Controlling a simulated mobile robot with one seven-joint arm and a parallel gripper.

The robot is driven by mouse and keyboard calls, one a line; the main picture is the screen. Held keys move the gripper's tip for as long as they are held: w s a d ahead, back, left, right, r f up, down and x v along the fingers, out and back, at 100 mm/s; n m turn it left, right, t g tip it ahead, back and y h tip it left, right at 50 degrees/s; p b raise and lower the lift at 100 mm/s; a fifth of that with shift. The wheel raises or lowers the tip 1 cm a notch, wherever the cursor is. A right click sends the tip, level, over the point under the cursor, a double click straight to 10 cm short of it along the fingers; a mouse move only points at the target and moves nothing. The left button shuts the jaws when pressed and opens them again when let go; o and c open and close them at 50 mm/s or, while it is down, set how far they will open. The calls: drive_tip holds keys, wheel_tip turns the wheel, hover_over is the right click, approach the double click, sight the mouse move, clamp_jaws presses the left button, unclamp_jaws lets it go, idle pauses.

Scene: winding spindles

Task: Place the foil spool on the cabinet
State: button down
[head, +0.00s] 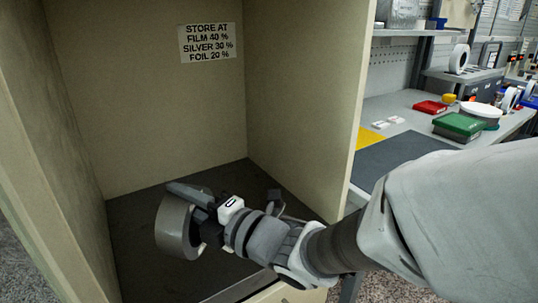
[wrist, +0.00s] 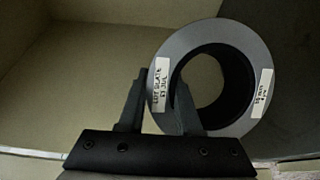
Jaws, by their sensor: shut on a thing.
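The spool (head: 172,226), a grey ring with a wide dark-lined hole, is held inside the open cabinet (head: 150,100), over its dark floor (head: 240,185). My gripper (head: 207,214) is shut on the spool's rim. In the wrist view, the spool (wrist: 205,35) faces the camera with two white labels, whose print is too small to read surely. My gripper's fingers (wrist: 160,95) are at its left wall, one outside and one by the hole. I cannot tell whether the spool touches the floor.
A sign (head: 207,42) on the cabinet's back wall reads "STORE AT FILM 40 % SILVER 30 % FOIL 20 %". The cabinet's right wall (head: 305,100) stands close to my arm. A workbench (head: 395,105) with red and green boxes is beyond it. The cabinet floor looks otherwise clear.

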drive_tip(key=shift+w+d+r, duration=0.1)
drive_tip(key=shift+w+d, duration=0.05)
drive_tip(key=shift+w, duration=0.05)
drive_tip(key=w+d+p, duration=0.2)
drive_tip(key=w+d, duration=0.3)
drive_tip(key=d, duration=0.3)
drive_tip(key=w+d+p, duration=0.3)
drive_tip(key=w+d, duration=0.3)
drive_tip(key=d, duration=0.2)
wheel_tip(320, 180, down, 7)
drive_tip(key=b, duration=0.3)
drive_tip(key=shift+s, duration=0.15)
drive_tip(key=shift+f+b, duration=0.3)
drive_tip(key=shift+b, duration=0.1)
drive_tip(key=c, duration=0.6)
unclamp_jaws()
